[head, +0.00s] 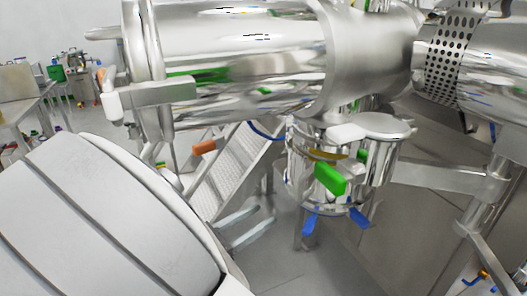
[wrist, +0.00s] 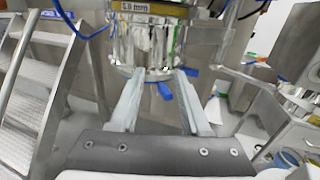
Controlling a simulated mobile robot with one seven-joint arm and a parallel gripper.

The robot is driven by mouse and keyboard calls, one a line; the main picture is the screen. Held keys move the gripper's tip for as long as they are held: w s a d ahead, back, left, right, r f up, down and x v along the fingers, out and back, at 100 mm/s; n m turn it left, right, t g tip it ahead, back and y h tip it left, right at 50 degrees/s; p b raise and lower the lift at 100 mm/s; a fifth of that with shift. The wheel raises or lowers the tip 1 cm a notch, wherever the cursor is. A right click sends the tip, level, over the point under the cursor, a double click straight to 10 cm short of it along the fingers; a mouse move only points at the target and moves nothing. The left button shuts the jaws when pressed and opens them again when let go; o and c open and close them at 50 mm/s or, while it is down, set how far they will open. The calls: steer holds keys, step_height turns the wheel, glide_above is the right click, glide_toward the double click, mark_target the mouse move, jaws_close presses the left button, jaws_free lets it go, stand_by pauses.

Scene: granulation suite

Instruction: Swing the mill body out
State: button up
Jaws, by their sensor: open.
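The mill body (head: 300,180) is a shiny metal cylinder hanging under the large horizontal steel vessel, with a green handle (head: 330,180) and two blue levers (head: 310,223) (head: 358,217) at its lower edge. In the wrist view the mill body (wrist: 145,48) fills the top middle, below a yellow size tag (wrist: 135,7). My gripper (head: 272,220) is open and empty, left of the mill body in the head view. In the wrist view my gripper (wrist: 158,76) points at its lower part; one blue lever (wrist: 165,91) appears between the fingers. Contact cannot be told.
The steel vessel (head: 240,65) spans the space above. Metal steps (head: 230,170) stand behind my gripper and at the left of the wrist view (wrist: 40,90). A steel support arm (head: 440,175) and post are at the right. Open grey floor (head: 285,265) shows below the mill.

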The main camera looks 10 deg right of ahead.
mark_target(298, 193)
steer(key=b+x, duration=0.1)
steer(key=x, duration=1.2)
steer(key=shift+f, duration=0.1)
jaws_close()
stand_by(0.9)
